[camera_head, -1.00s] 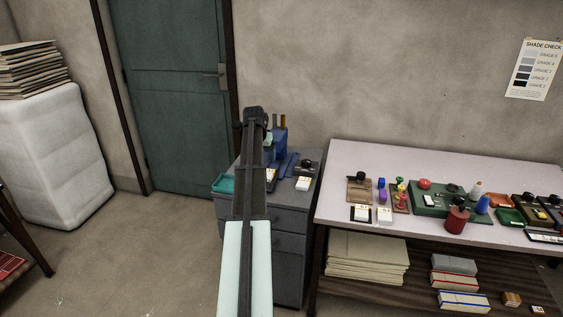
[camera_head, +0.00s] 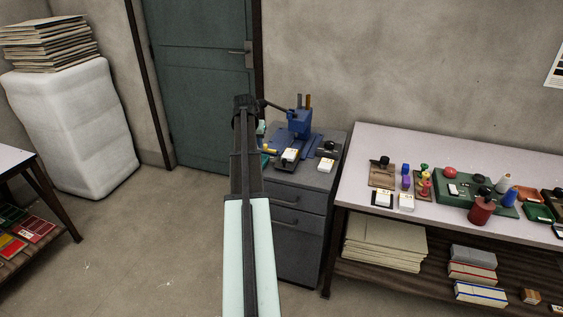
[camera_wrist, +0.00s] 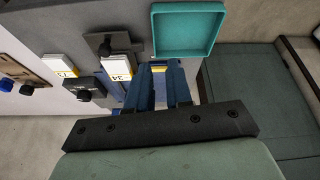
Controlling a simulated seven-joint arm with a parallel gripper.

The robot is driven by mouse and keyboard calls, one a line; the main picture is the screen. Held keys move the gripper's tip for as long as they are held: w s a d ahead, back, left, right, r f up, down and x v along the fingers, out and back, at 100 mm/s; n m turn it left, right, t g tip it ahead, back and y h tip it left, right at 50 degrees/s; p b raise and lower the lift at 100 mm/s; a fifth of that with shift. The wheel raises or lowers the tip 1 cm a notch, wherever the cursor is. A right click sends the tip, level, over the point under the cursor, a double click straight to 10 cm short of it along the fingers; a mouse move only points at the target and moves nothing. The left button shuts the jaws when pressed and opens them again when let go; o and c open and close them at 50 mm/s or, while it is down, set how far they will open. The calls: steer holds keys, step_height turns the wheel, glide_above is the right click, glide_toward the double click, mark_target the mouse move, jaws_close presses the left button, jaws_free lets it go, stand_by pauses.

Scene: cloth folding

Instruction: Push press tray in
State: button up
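The blue press (camera_head: 300,124) stands on the grey cabinet with its lever toward the left. A small dark tray-like holder with a white block (camera_head: 289,156) sits low at its front; I cannot tell how far out the press tray is. My arm's end hides part of this area. In the wrist view, two dark blue fingers of my gripper (camera_wrist: 159,72) stand apart, with a yellow bit visible between them. A white block marked 34 (camera_wrist: 118,67) lies just left of them. I see nothing held, and contact with the press is unclear.
A teal open tray (camera_wrist: 188,30) lies above the fingers in the wrist view. Another stamp block (camera_head: 326,164) sits on the cabinet (camera_head: 308,198). The white-topped table (camera_head: 365,145) with stamps and pads stands to the right. Floor (camera_head: 150,235) at left is clear.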

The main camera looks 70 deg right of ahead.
steer(key=shift+m+g+h, duration=0.3)
steer(key=shift+m+g, duration=0.3)
steer(key=shift+m, duration=0.1)
steer(key=a, duration=0.3)
steer(key=s+a+f, duration=0.1)
steer(key=a, duration=0.1)
jaws_close()
steer(key=s+a+r+m+g+h, duration=0.1)
steer(key=s+m, duration=0.2)
steer(key=m, duration=0.5)
steer(key=s+a+m+g, duration=0.1)
steer(key=s+m+g, duration=0.15)
steer(key=m, duration=0.45)
steer(key=shift+t, duration=0.45)
steer(key=x, duration=0.4)
steer(key=d+x, duration=0.1)
steer(key=x, duration=0.2)
steer(key=d+r+x, duration=0.1)
steer(key=x, duration=0.3)
steer(key=shift+d+f, duration=0.15)
steer(key=shift+w+d, duration=0.1)
steer(key=shift+d, duration=0.35)
